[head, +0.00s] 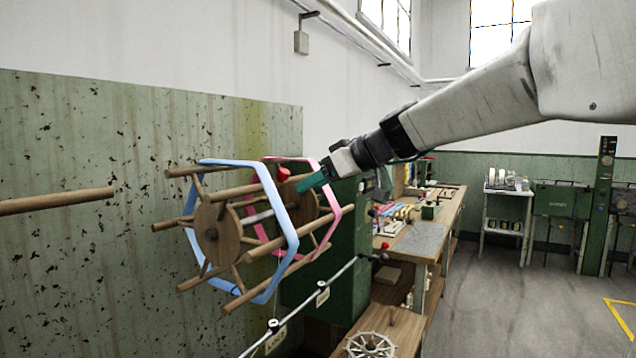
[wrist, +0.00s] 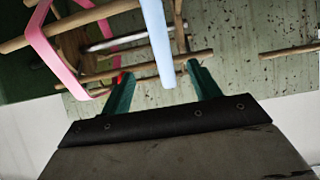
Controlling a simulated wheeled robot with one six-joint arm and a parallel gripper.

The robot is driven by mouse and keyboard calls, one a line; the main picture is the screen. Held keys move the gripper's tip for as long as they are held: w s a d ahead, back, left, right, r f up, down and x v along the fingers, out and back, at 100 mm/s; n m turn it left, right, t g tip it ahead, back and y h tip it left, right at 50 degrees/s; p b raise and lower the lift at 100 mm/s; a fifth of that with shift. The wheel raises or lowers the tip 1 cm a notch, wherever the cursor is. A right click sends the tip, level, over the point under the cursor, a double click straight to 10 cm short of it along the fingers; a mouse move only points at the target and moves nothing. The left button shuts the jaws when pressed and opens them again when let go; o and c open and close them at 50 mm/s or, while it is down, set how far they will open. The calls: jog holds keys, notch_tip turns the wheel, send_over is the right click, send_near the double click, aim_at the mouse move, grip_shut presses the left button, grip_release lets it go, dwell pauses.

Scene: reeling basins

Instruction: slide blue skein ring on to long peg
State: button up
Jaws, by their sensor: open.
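The blue skein ring (head: 281,217) is a six-sided loop around the near end of a wooden reel (head: 217,233). In the wrist view a blue strand (wrist: 157,40) runs down to between my fingertips. My gripper (head: 303,186) has teal fingers and is open, at the ring's upper right side. It also shows open in the wrist view (wrist: 160,80); I cannot tell whether it touches the strand. The long wooden peg (head: 58,201) extends in from the left, apart from the reel, with its free end pointing right. A peg also shows at the right of the wrist view (wrist: 290,50).
A pink ring (head: 333,232) hangs around the reel farther back. A red knob (head: 284,174) is close to my fingers. A thin rail (head: 335,275) runs below the reel, and a workbench (head: 430,240) stands behind. Space between reel and long peg is open.

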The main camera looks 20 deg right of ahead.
aim_at(279, 203)
jog(key=shift+x, duration=6.15)
jog(key=shift+s, duration=0.1)
jog(key=c, duration=1.3)
jog(key=shift+c, duration=0.2)
